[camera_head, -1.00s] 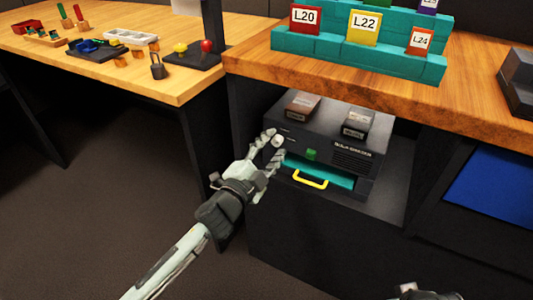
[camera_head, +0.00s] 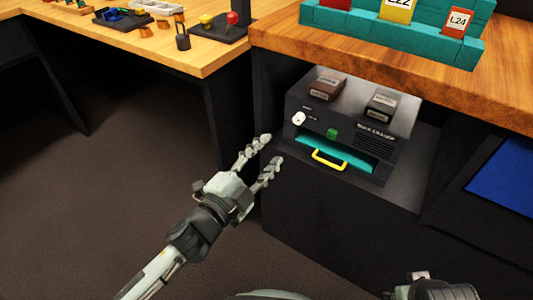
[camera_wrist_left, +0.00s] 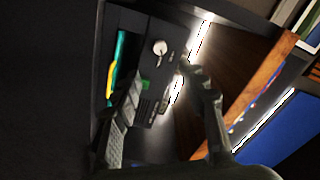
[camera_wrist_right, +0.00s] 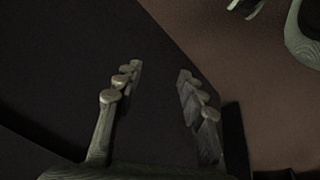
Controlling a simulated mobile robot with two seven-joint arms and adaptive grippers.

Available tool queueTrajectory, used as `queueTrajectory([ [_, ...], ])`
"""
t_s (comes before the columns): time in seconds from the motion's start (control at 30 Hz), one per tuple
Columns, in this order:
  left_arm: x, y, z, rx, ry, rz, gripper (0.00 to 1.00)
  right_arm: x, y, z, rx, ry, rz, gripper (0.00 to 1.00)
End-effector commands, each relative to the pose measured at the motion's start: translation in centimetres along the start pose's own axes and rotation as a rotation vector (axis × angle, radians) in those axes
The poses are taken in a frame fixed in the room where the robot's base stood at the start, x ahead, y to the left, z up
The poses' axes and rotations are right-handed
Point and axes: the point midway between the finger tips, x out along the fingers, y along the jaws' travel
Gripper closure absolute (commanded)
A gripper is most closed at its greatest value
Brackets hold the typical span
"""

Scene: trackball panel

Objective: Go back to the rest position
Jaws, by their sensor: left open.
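My left gripper (camera_head: 272,148) is open and empty, in front of and left of the dark bulk eraser box (camera_head: 373,163). Its spread fingers also show in the left wrist view (camera_wrist_left: 160,73), with the box behind them. The white knob (camera_head: 298,118) on the box's front is clear of the fingers and also shows in the left wrist view (camera_wrist_left: 159,47). My right gripper (camera_wrist_right: 160,70) has its fingers apart with nothing between them. In the head view only part of its wrist shows at the bottom right.
The box has a green button (camera_head: 332,133) and a yellow handle (camera_head: 329,160) on a teal drawer. Two dark blocks lie on top. The box sits in a shelf bay under a wooden counter (camera_head: 400,78). A wooden table (camera_head: 205,62) stands at the left. Open floor lies left of my arm.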

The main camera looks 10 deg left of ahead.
Motion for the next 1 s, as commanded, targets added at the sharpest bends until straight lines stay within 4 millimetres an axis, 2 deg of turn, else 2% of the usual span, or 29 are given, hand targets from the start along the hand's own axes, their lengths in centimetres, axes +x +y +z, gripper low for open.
queueTrajectory([
  [0.3,0.0,0.0,0.3,-0.008,-0.013,0.001,0.58,0.0,0.0,0.0,0.0,0.0,0.0,0.6],
  [0.37,-0.2,0.0,1.4,-0.034,-0.053,0.003,0.58,-0.1,0.0,0.0,0.0,0.001,-0.001,0.6],
  [0.47,-1.1,0.4,5.3,-0.131,-0.203,0.013,0.58,-0.1,0.0,-0.1,-0.001,0.004,-0.002,0.6],
  [0.57,-3.9,1.9,11.1,-0.287,-0.443,0.042,0.58,1.3,-0.2,0.1,0.0,-0.006,-0.008,0.6],
  [0.6,-5.6,3.0,13.5,-0.36,-0.549,0.059,0.58,1.7,-0.3,0.1,0.0,-0.008,-0.01,0.6],
  [0.67,-8.5,4.9,16.5,-0.467,-0.707,0.09,0.58,2.2,-0.4,0.2,0.0,-0.01,-0.014,0.6],
  [0.7,-10.7,6.3,18.2,-0.535,-0.808,0.115,0.58,2.5,-0.5,0.2,0.0,-0.012,-0.016,0.6],
  [0.83,-17.9,10.8,21.1,-0.734,-1.094,0.199,0.58,3.5,-0.7,0.5,0.0,-0.016,-0.021,0.6],
  [0.9,-21.2,12.8,21.5,-0.816,-1.211,0.244,0.58,3.9,-0.8,0.5,0.0,-0.016,-0.024,0.6],
  [1.0,-24.6,14.7,21.5,-0.901,-1.33,0.295,0.58,4.3,-0.9,0.7,0.001,-0.018,-0.026,0.6],
])
